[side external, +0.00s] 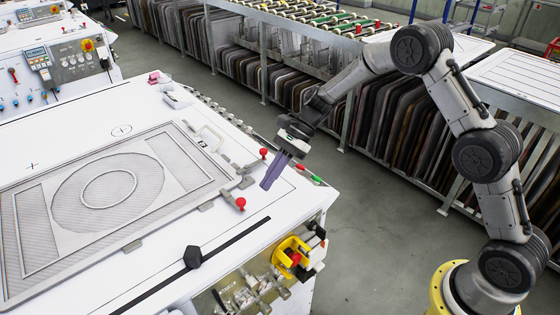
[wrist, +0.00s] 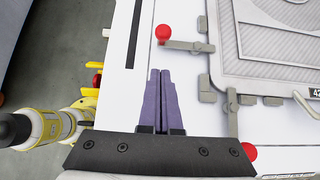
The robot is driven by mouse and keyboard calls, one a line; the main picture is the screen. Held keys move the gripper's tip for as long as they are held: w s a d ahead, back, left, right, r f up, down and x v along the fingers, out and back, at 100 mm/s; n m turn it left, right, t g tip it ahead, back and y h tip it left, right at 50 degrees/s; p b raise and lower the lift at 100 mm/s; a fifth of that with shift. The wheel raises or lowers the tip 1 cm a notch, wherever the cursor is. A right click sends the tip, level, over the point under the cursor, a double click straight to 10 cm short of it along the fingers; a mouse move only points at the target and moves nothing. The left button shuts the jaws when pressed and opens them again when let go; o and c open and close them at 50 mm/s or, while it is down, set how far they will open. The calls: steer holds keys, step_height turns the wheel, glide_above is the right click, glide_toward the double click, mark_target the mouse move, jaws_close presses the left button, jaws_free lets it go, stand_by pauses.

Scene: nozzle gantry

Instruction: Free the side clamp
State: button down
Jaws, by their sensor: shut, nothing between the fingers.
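Two clamps with red ball knobs sit at the near right corner of the grey printing frame (side external: 60,171). One clamp (side external: 240,203) lies flat with its grey bar reaching the frame edge; in the wrist view this clamp (wrist: 187,46) is ahead of my fingers. The other clamp (side external: 263,153) is farther back; in the wrist view its red knob (wrist: 249,151) shows at lower right, beside a grey lever (wrist: 232,110). I cannot tell which is the side clamp. My gripper (side external: 267,186) is shut and empty, its purple fingers (wrist: 160,72) pointing down between the knobs, apart from both.
The white table (side external: 120,105) has a black strip (side external: 215,249) with a black knob (side external: 193,257) near its front edge. A yellow-housed red button (side external: 292,255) is on the table's side. Racks of panels (side external: 400,130) stand behind. The aisle floor is clear.

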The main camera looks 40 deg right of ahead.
mark_target(232, 196)
steer(key=shift+a+f, duration=0.15)
steer(key=shift+a, duration=2.05)
steer(key=shift+s+a+m, duration=0.15)
steer(key=shift+a+m, duration=0.05)
steer(key=shift+m, duration=0.2)
